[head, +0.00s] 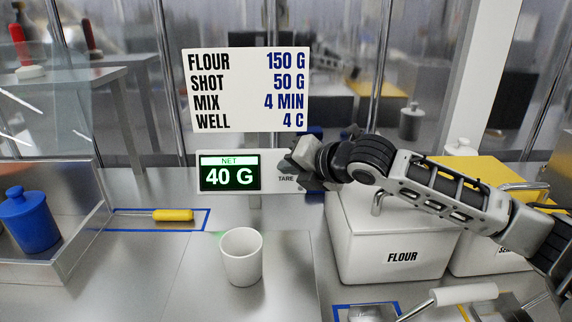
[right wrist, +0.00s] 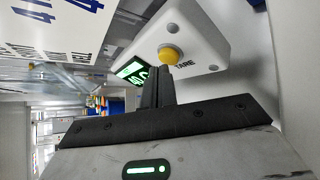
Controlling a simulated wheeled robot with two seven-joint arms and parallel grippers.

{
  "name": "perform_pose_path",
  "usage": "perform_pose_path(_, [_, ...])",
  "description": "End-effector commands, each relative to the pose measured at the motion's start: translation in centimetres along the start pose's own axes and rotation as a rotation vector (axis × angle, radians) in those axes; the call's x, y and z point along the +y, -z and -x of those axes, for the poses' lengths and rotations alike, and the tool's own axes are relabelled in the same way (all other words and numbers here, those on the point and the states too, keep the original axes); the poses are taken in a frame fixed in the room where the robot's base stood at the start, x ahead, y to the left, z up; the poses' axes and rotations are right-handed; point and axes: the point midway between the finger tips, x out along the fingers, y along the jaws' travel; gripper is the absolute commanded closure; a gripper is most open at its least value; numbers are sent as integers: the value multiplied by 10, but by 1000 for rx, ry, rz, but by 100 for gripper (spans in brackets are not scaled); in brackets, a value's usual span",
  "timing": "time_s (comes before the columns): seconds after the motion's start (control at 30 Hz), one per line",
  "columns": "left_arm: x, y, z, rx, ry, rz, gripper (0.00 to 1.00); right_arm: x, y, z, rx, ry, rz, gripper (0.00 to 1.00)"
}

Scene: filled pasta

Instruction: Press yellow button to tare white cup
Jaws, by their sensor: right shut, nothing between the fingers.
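The white cup (head: 241,262) stands upright on the metal scale plate (head: 285,293) in the head view. Behind it the scale display (head: 230,172) reads NET 40 G in green. The yellow button (right wrist: 169,55) shows in the right wrist view on the white scale housing (right wrist: 190,32), beside the word TARE. My right gripper (head: 292,160) is shut and empty, in front of the TARE end of the housing, and hides the button in the head view. In the right wrist view its fingertips (right wrist: 158,72) are at the button's edge; I cannot tell whether they touch. My left gripper is not in view.
A white FLOUR bin (head: 395,240) stands right of the plate, under my right arm. A recipe sign (head: 246,89) is above the display. A yellow-handled tool (head: 172,215) lies in a blue outline at left. A blue jar (head: 28,220) stands far left.

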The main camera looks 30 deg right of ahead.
Motion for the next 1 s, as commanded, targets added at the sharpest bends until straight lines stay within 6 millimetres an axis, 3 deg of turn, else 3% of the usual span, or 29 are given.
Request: perform_pose_path(1.0, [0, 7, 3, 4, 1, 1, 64, -4, -4, -7, 0, 1, 0, 100])
